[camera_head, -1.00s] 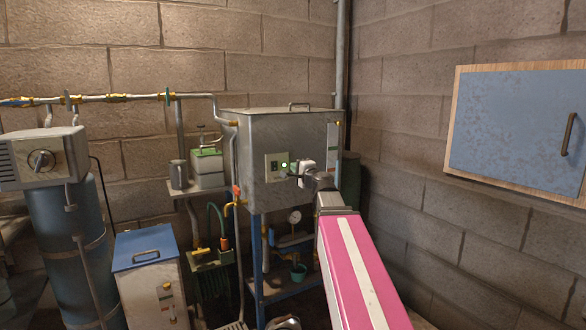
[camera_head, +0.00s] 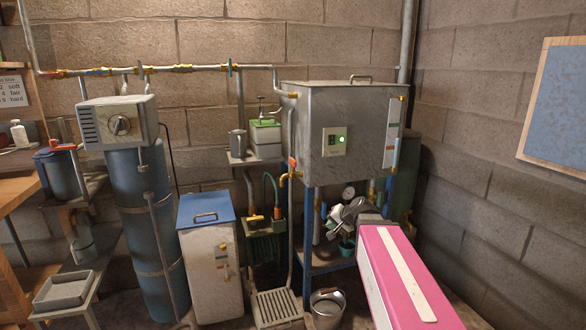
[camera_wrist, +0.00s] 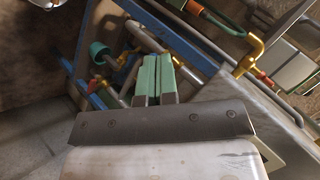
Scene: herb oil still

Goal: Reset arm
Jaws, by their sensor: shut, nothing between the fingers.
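My gripper (camera_wrist: 155,80) shows in the wrist view as two green-padded fingers lying side by side, closed and empty. In the head view my gripper (camera_head: 338,217) is in front of the blue stand under the steel tank, at the end of my pink and white arm. The fingertips are small and partly unclear there.
A blue frame (camera_wrist: 190,45) and a brass tap (camera_wrist: 250,55) are close around my gripper in the wrist view. A blue-lidded white box (camera_head: 211,265) and a tall blue cylinder (camera_head: 135,220) stand left.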

